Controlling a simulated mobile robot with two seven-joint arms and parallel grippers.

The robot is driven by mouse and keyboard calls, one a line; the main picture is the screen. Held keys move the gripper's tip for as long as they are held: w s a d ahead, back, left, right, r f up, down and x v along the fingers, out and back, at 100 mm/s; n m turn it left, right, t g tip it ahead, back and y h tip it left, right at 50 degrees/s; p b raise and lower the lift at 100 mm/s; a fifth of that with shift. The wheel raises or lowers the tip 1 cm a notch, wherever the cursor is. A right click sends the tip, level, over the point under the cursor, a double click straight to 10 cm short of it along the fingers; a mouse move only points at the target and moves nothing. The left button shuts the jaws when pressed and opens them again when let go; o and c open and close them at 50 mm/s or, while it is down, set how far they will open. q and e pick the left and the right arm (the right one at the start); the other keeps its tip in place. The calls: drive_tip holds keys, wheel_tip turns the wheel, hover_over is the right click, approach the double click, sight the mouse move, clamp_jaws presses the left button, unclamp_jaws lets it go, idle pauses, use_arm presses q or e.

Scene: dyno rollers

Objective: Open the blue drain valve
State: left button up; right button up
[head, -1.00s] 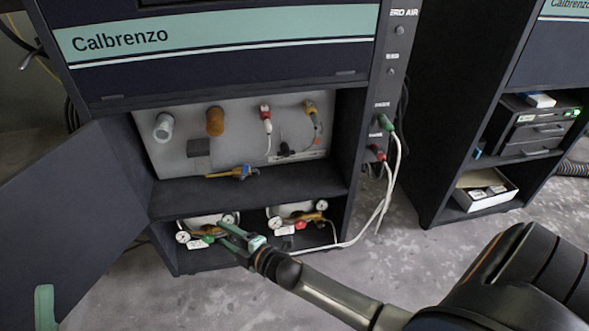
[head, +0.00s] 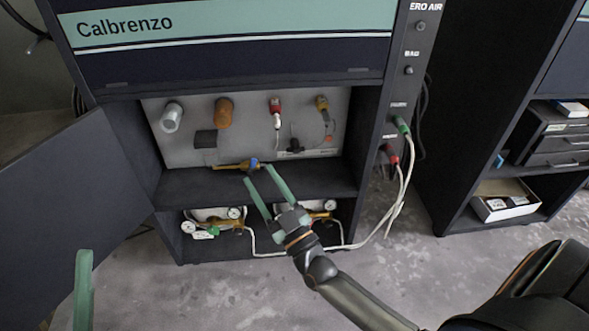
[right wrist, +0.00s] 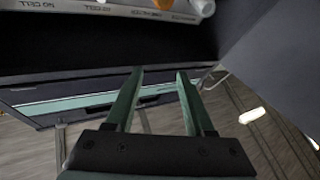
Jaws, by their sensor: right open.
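One green finger of my left gripper (head: 84,290) shows at the lower left.
The open cabinet door (head: 65,205) stands at the left. A dark shelf (head: 320,178) divides the cabinet. A white hose (head: 400,205) hangs at the right.

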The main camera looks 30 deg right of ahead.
use_arm(q)
drive_tip(key=shift+w+d+f, duration=0.1)
drive_tip(key=shift+d, duration=0.55)
use_arm(e)
drive_tip(key=shift+s+d+r+m+t+h, duration=0.1)
drive_tip(key=shift+s+d+r+m+h, duration=0.25)
drive_tip(key=shift+d+m+h, duration=0.4)
drive_tip(key=shift+s+d+r+m+t+h, duration=0.1)
drive_tip(key=shift+s+d+r+m+h, duration=0.1)
drive_tip(key=shift+d+r+m+h, duration=0.45)
drive_tip(key=shift+s+d+r+m+t+h, duration=0.1)
drive_tip(key=shift+s+d+r+m+h, duration=0.15)
drive_tip(key=shift+d+m+h, duration=0.65)
drive_tip(key=shift+a+f+y, duration=0.1)
drive_tip(key=shift+y, duration=0.2)
